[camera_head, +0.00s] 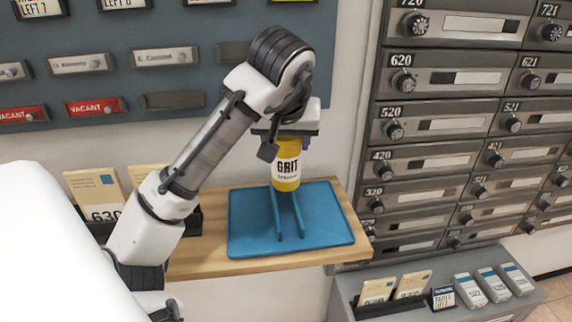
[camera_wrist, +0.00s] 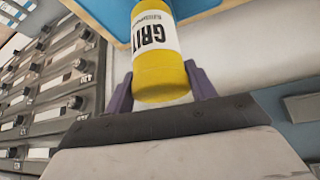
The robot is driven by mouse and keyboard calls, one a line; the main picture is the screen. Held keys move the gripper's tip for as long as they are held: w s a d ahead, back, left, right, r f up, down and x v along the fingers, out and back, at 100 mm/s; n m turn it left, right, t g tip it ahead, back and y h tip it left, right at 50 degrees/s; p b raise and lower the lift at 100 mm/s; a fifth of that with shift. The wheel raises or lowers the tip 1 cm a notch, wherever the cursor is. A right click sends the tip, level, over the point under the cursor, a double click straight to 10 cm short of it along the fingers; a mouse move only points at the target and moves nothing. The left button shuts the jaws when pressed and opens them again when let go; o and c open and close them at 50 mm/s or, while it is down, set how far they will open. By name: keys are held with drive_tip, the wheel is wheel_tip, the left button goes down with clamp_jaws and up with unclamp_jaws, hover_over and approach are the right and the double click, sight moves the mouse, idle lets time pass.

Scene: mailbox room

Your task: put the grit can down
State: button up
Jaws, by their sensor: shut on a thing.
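The grit can (camera_head: 287,172) is yellow with a white label reading GRIT. My gripper (camera_head: 286,138) points down and is shut on the can's upper part. The can is upright over the blue mat (camera_head: 246,235) on the wooden shelf. I cannot tell whether its base touches anything. Two narrow blue bars (camera_head: 277,218) run on the mat from below the can toward the front. In the wrist view the can (camera_wrist: 160,72) sits between the two purple fingers of my gripper (camera_wrist: 160,88).
Cream cards (camera_head: 95,195), one reading 630, stand at the shelf's left, partly behind my arm. Name plates and red vacant tags (camera_head: 95,107) hang on the wall board behind. Grey numbered mailboxes (camera_head: 440,130) rise at the right. A lower grey ledge (camera_head: 500,312) holds cards and packets.

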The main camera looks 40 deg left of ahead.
sight(286, 165)
drive_tip(key=shift+f, duration=2.85)
drive_tip(key=shift+f, duration=0.1)
drive_tip(key=o, duration=1.3)
